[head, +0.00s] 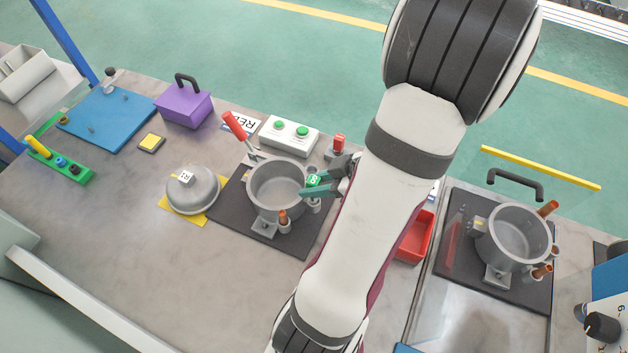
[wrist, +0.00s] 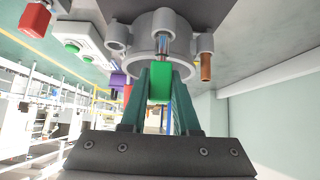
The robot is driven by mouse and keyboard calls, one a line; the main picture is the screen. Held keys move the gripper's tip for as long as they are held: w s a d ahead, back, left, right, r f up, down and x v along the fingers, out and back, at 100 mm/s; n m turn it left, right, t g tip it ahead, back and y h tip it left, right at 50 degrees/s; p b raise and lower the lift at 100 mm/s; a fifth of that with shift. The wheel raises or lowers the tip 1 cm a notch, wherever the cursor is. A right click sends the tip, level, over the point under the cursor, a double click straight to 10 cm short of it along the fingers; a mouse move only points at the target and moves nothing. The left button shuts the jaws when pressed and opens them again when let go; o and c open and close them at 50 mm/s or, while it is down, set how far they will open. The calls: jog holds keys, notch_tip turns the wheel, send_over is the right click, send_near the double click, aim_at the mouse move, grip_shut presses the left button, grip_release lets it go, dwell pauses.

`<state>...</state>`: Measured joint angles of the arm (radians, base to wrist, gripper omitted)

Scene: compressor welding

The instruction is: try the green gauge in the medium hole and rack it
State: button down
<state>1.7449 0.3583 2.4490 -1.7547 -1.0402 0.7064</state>
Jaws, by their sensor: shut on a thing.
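My gripper (head: 322,187) is shut on the green gauge (head: 314,180) at the right side of the left grey pot (head: 262,196). In the wrist view the teal fingers (wrist: 160,90) pinch the gauge's green body (wrist: 159,82). Its metal pin (wrist: 161,46) points at the pot's middle stub (wrist: 163,20). The pin's end is at or close to the stub's mouth; I cannot tell how far in it is. The green rack (head: 72,172) lies at the far left, holding a yellow gauge (head: 39,147), a blue one and a black one.
A domed lid (head: 194,190) lies left of the pot. A red-handled clamp (head: 235,125) and a button box (head: 289,135) stand behind it. A copper pipe (head: 283,217) stands at the pot's front. A red bin (head: 415,238) lies right of my arm. The left front bench is clear.

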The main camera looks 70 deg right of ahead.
aim_at(314, 179)
jog(key=shift+f, duration=1.1)
dwell(0.6)
jog(key=shift+r, duration=4.45)
jog(key=w+a+r+n+y, duration=0.1)
jog(key=w+a+r+n, duration=0.2)
jog(key=w, duration=0.6)
jog(key=w+a+r+n+y, duration=0.1)
jog(key=w+a+r+y, duration=0.15)
jog(key=w+a, duration=0.55)
jog(key=w+a+r+n, duration=0.1)
jog(key=w+a+r, duration=0.3)
jog(key=a, duration=0.3)
jog(key=w+a+r+g, duration=0.1)
jog(key=w+a+r, duration=0.2)
jog(key=w+a, duration=0.2)
jog(key=shift+w+a+r+n+y, duration=0.35)
jog(key=shift+a+n+y, duration=0.1)
jog(key=shift+a, duration=0.6)
